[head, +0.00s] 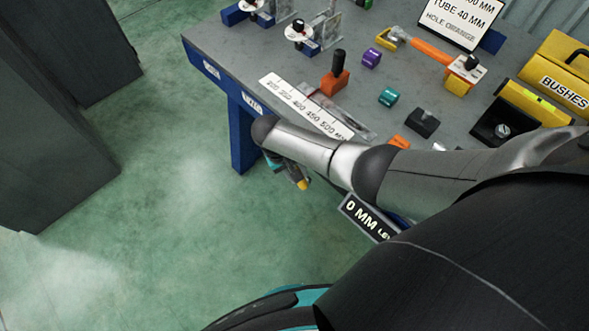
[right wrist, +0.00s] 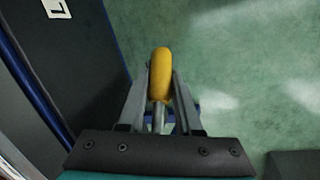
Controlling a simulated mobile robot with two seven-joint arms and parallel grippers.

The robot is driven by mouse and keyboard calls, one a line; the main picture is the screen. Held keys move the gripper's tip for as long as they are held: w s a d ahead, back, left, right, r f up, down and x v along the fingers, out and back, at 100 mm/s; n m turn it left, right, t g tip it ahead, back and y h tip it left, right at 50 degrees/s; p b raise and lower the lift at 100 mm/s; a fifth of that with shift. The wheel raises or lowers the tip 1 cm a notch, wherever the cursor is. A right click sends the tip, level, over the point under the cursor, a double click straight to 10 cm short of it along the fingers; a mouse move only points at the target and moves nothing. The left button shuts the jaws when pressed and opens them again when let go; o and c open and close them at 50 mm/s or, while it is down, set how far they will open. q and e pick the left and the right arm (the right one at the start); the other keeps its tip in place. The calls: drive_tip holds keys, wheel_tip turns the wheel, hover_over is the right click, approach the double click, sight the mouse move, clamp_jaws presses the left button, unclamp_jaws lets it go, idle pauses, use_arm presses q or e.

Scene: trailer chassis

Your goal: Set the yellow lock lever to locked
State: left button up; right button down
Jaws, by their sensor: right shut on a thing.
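The yellow lock lever (right wrist: 161,70) shows in the right wrist view as a rounded yellow grip on a thin metal stem. My right gripper (right wrist: 162,85) has one finger on each side of this grip and is shut on it. In the head view the yellow end of the lever (head: 303,185) shows low beside the bench's front edge, and my right gripper (head: 290,168) is mostly hidden behind my forearm. The lever's base and any lock marking are hidden. My left gripper is not in view.
The grey workbench (head: 225,45) with a blue leg (head: 242,135) stands beside my arm. It holds a ruler plate (head: 305,105), coloured bushes and a yellow box (head: 560,75). A "0 MM" display (head: 368,217) sits below my arm.

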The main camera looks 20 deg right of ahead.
drive_tip(key=shift+s+r+g, duration=0.15)
drive_tip(key=shift+s+g, duration=0.2)
drive_tip(key=shift+g, duration=0.25)
drive_tip(key=shift+h, duration=0.3)
drive_tip(key=c, duration=0.6)
unclamp_jaws()
drive_tip(key=shift+d, duration=0.1)
drive_tip(key=shift+w, duration=0.15)
